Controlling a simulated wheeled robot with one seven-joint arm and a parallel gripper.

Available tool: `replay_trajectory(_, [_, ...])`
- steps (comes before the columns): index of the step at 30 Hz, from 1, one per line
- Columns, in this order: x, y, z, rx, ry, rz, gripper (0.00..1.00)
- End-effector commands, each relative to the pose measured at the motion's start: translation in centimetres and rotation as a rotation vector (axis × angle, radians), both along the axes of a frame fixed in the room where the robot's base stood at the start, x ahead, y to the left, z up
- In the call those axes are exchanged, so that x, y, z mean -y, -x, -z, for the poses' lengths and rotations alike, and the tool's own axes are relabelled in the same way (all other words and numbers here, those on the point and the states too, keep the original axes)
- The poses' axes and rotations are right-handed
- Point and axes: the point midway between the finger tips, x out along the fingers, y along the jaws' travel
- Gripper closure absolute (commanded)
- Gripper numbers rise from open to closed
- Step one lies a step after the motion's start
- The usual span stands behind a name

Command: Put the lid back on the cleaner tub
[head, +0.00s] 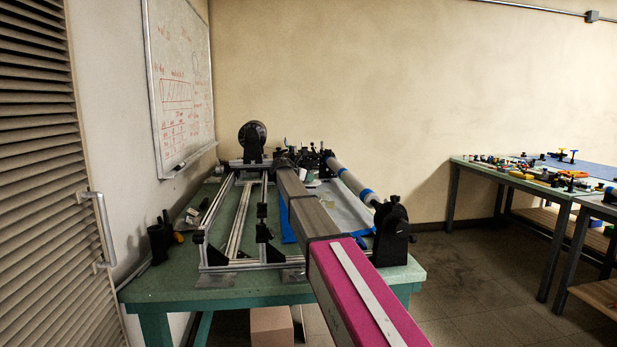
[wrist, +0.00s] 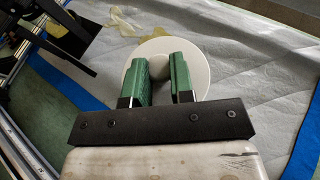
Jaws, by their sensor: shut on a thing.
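In the wrist view a round, pale white lid (wrist: 199,62) shows beyond and around my gripper's fingertips. My gripper (wrist: 160,78) has two green fingers shut on the lid's narrower middle part, with a gap between them. The lid's wide disc spreads out on both sides of the fingers. The cleaner tub is not clearly seen; I cannot tell whether it is under the lid. In the head view a small white thing (head: 303,174) stands near the end of my arm, too small to make out. My gripper is mostly hidden there behind my own arm.
A green bench (head: 150,289) carries a winding machine with metal rails and a long tube (head: 350,182) along the right. A pale sheet edged with blue tape (wrist: 262,75) lies below my gripper. A black bracket (wrist: 75,38) stands at upper left. Yellowish scraps lie on the sheet.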

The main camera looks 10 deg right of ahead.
Motion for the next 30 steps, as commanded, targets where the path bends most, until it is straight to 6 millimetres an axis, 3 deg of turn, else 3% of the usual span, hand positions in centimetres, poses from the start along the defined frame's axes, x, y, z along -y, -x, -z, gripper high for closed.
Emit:
replay_trajectory(15, [0.0, 0.0, 4.3, -0.002, 0.001, -0.001, 0.99])
replay_trajectory(30, [0.0, 0.0, 4.9, 0.000, 0.000, -0.001, 0.97])
